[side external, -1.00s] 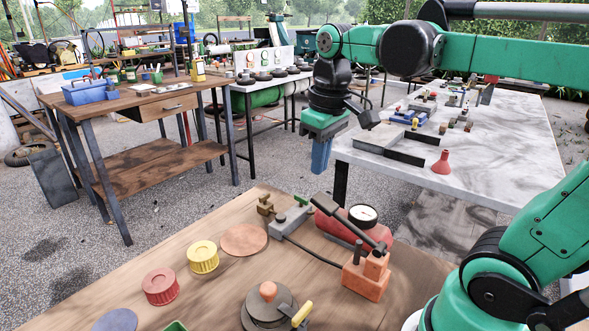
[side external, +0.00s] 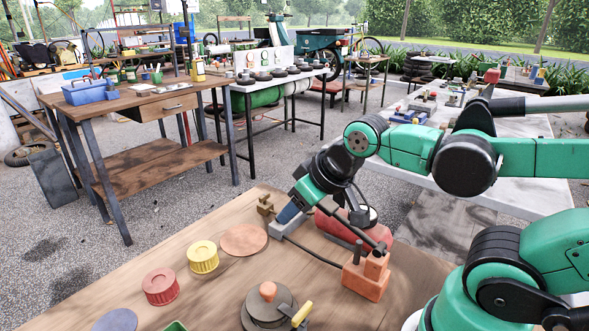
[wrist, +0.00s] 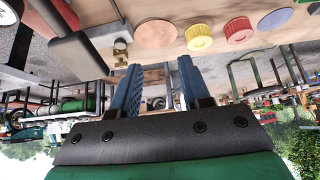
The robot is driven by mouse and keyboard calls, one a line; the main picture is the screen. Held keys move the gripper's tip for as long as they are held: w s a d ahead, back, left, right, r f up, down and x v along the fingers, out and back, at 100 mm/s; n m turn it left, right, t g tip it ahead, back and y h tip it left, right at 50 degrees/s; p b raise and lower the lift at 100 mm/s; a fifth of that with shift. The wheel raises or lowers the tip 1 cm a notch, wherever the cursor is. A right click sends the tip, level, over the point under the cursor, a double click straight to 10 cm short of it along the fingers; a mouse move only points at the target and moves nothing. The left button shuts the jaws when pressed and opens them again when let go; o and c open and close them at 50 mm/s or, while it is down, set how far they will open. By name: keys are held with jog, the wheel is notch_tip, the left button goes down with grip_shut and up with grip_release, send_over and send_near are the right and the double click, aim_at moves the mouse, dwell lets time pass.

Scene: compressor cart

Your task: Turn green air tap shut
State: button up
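The green air tap is not visible now; my gripper covers its place in the side view and I cannot pick it out in the wrist view. Its grey block (side external: 275,230) shows partly below my gripper (side external: 287,216), with a brass fitting (side external: 265,204) to the left. My gripper reaches down at a slant over the block. In the wrist view its blue fingers (wrist: 160,66) are apart, with wood showing between them and no object clearly held. I cannot tell whether they touch the tap.
A red tank (side external: 331,223) with a gauge and a dark lever (side external: 350,230) stand close right of my gripper. An orange block (side external: 366,277) is nearer. Yellow (side external: 203,257) and red (side external: 160,286) caps lie left on the wooden bench.

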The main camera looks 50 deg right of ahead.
jog(key=w+d+f+g, duration=0.1)
jog(key=w+d+g, duration=0.1)
jog(key=d, duration=0.3)
jog(key=w+d+f+g, duration=0.2)
jog(key=w+d, duration=0.3)
jog(key=w+d+f+m+g, duration=0.1)
jog(key=w+d+g, duration=0.2)
jog(key=d, duration=0.2)
jog(key=shift+w+d+f, duration=0.2)
jog(key=shift+w+f, duration=0.05)
jog(key=shift+f, duration=2.6)
grip_shut()
